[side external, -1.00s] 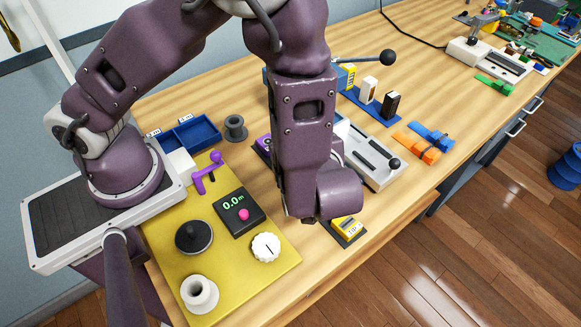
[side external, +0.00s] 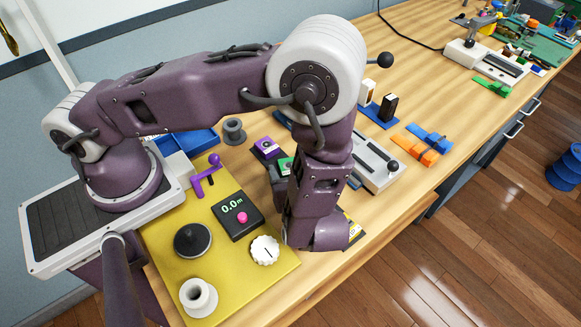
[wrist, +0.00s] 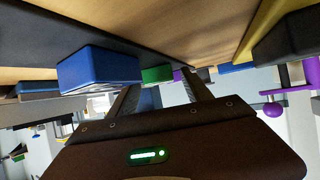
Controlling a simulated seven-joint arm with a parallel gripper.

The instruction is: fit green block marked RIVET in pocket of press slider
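A green block (side external: 286,164) with a pale label sits beside a purple block (side external: 265,148) on a dark strip; I cannot read its label. It also shows in the wrist view (wrist: 157,74), beyond and between my fingertips. My gripper (wrist: 162,92) has its fingers spread with nothing between them. In the side view my gripper is mostly hidden by my wrist, close to the green block. A grey slotted device with a black knob (side external: 376,163) stands right of my arm, partly hidden; I cannot tell its pocket.
A blue block (wrist: 100,68) is close to my left finger in the wrist view. A yellow panel (side external: 215,270) with knobs lies left of my arm. A blue rack (side external: 378,117) with upright blocks and orange and blue pieces (side external: 430,143) stand to the right.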

